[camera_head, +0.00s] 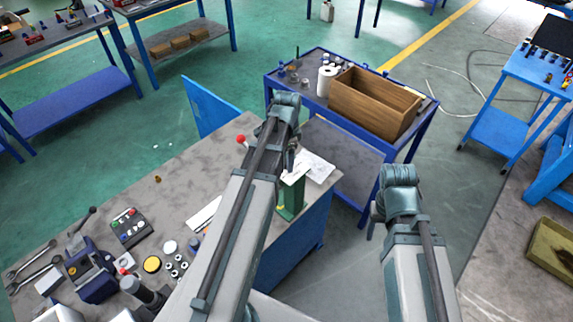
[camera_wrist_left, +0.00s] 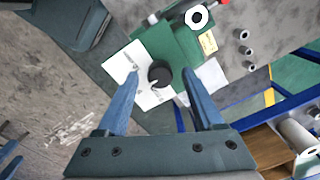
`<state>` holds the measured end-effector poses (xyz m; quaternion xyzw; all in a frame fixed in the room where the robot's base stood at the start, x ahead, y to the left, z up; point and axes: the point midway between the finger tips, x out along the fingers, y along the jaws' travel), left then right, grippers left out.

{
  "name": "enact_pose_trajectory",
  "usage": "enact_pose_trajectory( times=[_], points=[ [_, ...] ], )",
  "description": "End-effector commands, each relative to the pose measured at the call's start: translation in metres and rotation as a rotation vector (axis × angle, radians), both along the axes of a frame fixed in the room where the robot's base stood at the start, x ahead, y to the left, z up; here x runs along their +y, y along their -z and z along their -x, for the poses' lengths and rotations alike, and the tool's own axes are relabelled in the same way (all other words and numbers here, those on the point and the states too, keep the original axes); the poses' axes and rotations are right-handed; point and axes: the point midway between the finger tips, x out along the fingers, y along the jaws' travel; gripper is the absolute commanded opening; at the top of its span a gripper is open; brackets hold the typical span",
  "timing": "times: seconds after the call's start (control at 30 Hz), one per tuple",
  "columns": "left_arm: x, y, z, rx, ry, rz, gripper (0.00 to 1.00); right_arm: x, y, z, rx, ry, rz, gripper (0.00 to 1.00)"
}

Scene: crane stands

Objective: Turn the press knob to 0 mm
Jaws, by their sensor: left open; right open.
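The press is a green block (camera_wrist_left: 165,40) in the left wrist view, with a black round knob (camera_wrist_left: 160,73) in front of a white printed plate (camera_wrist_left: 138,80). In the head view its green body (camera_head: 291,196) stands at the workbench's right end, partly hidden by my left arm. My left gripper (camera_wrist_left: 159,78) is open, its two blue fingers on either side of the knob in the picture; I cannot tell whether they touch it. It also shows in the head view (camera_head: 290,160) above the press. My right gripper (camera_head: 375,222) is open and apart from the press, partly hidden.
A grey workbench (camera_head: 160,205) holds wrenches, a button box (camera_head: 130,228) and small parts. A red ball (camera_head: 241,139) shows left of the press. Behind stands a blue cart with a wooden box (camera_head: 372,103). Floor is free right of the bench.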

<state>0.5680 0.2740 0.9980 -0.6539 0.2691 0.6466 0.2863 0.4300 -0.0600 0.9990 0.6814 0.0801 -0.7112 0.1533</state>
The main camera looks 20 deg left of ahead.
Motion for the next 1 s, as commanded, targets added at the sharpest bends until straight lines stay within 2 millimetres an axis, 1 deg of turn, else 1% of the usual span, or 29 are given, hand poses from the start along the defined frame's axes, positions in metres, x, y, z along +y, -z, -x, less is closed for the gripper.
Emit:
enact_pose_trajectory(
  times=[0.03,0.27,0.3,0.47,0.6,0.67,0.7,1.0],
  points=[
    [0.0001,0.0032,-0.0001,0.0,0.0,0.0,0.69,0.0,0.0031,0.0,0.0,0.0,0.0,0.57],
    [0.0001,0.002,-0.0001,0.0,0.0,0.0,0.69,0.0,0.002,0.0,0.0,0.0,0.0,0.57],
    [0.0001,0.002,0.0,0.0,0.0,0.0,0.67,0.0,0.002,0.0,0.0,0.0,0.0,0.57],
    [0.0001,0.002,0.0,0.0,0.0,0.0,0.38,0.0,0.002,0.0,0.0,0.0,0.0,0.57],
    [0.0001,0.002,-0.0001,0.0,0.0,0.0,0.13,0.0,0.002,0.0,0.0,0.0,0.0,0.57],
    [0.0001,0.002,-0.0001,0.0,0.0,0.0,0.02,0.0,0.002,0.0,0.0,0.0,0.0,0.57],
    [0.0001,0.002,-0.0001,0.0,0.0,0.0,0.0,0.0,0.002,0.0,0.0,0.0,0.0,0.57],
    [0.0001,0.0021,-0.0003,0.0,-0.023,0.0,0.0,0.0,0.0021,0.0,0.0,0.0,0.0,0.57]
  ],
)
